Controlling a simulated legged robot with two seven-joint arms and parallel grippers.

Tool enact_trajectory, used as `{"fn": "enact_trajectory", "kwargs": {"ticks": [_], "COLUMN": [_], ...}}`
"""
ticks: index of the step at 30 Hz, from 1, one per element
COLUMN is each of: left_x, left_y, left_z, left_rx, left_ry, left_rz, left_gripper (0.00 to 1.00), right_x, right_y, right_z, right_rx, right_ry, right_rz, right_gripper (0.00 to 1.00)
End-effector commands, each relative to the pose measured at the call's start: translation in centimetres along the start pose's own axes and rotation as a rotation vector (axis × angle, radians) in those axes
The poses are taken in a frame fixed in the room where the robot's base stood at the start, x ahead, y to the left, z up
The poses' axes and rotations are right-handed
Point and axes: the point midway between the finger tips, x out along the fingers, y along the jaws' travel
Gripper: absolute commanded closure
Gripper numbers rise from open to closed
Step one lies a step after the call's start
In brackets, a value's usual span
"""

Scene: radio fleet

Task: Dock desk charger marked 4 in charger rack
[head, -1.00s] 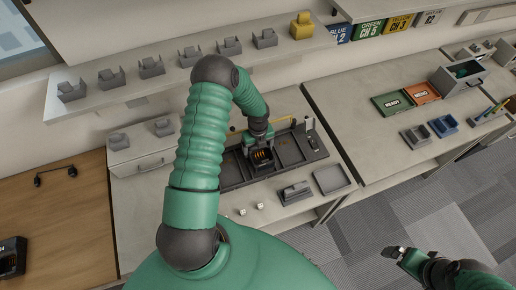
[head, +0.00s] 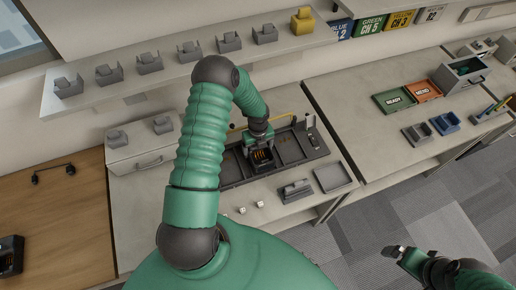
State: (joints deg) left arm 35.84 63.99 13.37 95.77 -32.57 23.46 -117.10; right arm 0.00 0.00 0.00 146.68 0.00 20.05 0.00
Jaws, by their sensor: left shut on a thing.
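The charger rack (head: 233,179) is a dark tray with several bays on the middle counter, partly hidden behind my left arm. My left gripper (head: 261,147) points down over the rack and is shut on a black desk charger (head: 262,158) with orange marks. The charger is at one of the rack's bays; I cannot tell if it is fully seated, and its number is too small to read. My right gripper (head: 395,253) is at the lower right, over the floor, away from the counter; its jaw state is unclear.
Another black charger (head: 11,256) stands on the wooden desk (head: 70,220) at left. A grey cradle (head: 295,191) and a grey tray (head: 332,177) lie in front of the rack. Grey holders and a yellow one (head: 302,21) line the shelf. Green READY (head: 394,101) and orange MEND (head: 421,93) mats lie right.

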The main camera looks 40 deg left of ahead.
Motion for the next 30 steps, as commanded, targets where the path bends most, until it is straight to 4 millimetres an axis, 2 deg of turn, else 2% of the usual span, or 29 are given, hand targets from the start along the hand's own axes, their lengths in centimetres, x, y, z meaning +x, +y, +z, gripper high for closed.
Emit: {"fn": "enact_trajectory", "kwargs": {"ticks": [11,12,15,24,26,30], "left_x": [1.0,0.9,0.9,0.6,0.0,-3.1], "left_y": [0.0,0.0,0.0,0.0,0.0,-0.1], "left_z": [0.0,0.0,0.0,0.0,0.1,0.2], "left_rx": [0.000,0.000,0.000,0.000,-0.001,0.000], "left_ry": [0.000,0.000,0.000,0.000,0.000,-0.004], "left_rz": [0.000,0.000,0.000,0.000,-0.001,-0.003], "left_gripper": [0.75,0.14,0.01,0.00,0.00,0.00], "right_x": [0.7,0.7,0.6,0.7,0.8,1.3], "right_y": [0.0,0.0,0.0,0.0,0.0,0.0], "right_z": [0.2,0.2,0.1,0.2,0.2,0.3], "right_rx": [0.000,0.000,0.000,0.000,0.000,0.000], "right_ry": [0.000,0.000,0.000,0.000,0.000,0.000], "right_rz": [0.000,0.000,0.000,0.000,0.000,0.000], "right_gripper": [0.00,0.00,0.00,0.00,0.00,0.00]}}
